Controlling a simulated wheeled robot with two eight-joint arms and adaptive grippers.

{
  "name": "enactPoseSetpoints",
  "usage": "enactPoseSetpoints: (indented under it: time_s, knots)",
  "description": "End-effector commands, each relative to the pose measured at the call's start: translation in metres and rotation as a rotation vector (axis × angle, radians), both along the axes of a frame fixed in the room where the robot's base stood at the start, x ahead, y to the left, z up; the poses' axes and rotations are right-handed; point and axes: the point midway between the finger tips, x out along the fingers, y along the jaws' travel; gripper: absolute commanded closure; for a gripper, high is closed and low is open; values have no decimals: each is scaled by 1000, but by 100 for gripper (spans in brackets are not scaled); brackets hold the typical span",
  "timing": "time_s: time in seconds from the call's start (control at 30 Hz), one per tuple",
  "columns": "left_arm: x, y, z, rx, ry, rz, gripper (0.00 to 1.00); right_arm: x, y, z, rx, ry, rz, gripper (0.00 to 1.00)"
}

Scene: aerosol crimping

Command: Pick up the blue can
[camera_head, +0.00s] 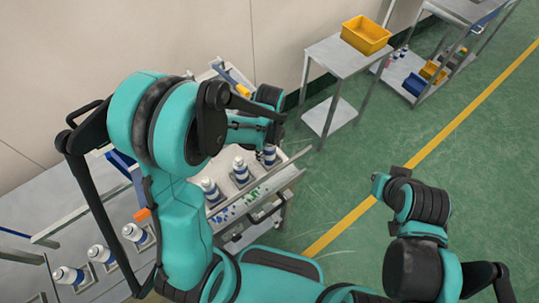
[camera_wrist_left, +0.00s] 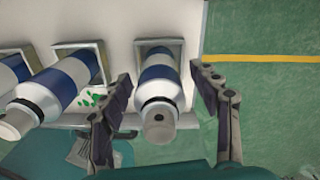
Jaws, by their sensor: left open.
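Blue-and-white cans with white tops stand in a row on the cart. The end can (camera_head: 268,155) is closest to my left gripper (camera_head: 277,132), which partly covers it in the head view. In the left wrist view, this can (camera_wrist_left: 157,83) stands in a square holder between the two spread fingers of the left gripper (camera_wrist_left: 161,76). The gripper is open, and neither finger clearly touches the can. A second can (camera_wrist_left: 62,80) stands to its left, outside the fingers. My right gripper (camera_head: 388,182) is away from the cans over the floor; its jaws are unclear.
Two more cans (camera_head: 241,170) (camera_head: 210,190) stand beside the end can. Several others, such as one (camera_head: 135,233), stand on the grey surface at left. A metal table (camera_head: 335,55) holds a yellow bin (camera_head: 366,35). Green floor (camera_head: 340,165) is clear at centre.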

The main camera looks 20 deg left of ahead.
Motion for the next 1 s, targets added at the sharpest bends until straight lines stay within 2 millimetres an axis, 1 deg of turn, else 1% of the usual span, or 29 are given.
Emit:
enactPoseSetpoints:
  time_s: [0.2,0.23,0.43,0.47,0.67,0.77,0.87,1.0]
  knots:
    - [0,0,-1,0,0,0,38,0,0,0,0,0,0,100]
    - [0,0,-1,0,0,0,40,0,0,0,0,0,0,100]
    - [0,0,-1,0,0,0,93,0,0,0,0,0,0,100]
    - [0,0,-1,0,0,0,96,0,0,0,0,0,0,100]
    - [0,0,-1,0,0,0,96,0,0,0,0,0,0,100]
    - [0,0,2,0,0,0,96,0,0,1,0,0,0,100]
    - [0,0,15,0,0,0,96,0,0,6,0,0,0,100]
    - [0,0,45,0,0,0,96,0,0,15,0,0,0,100]
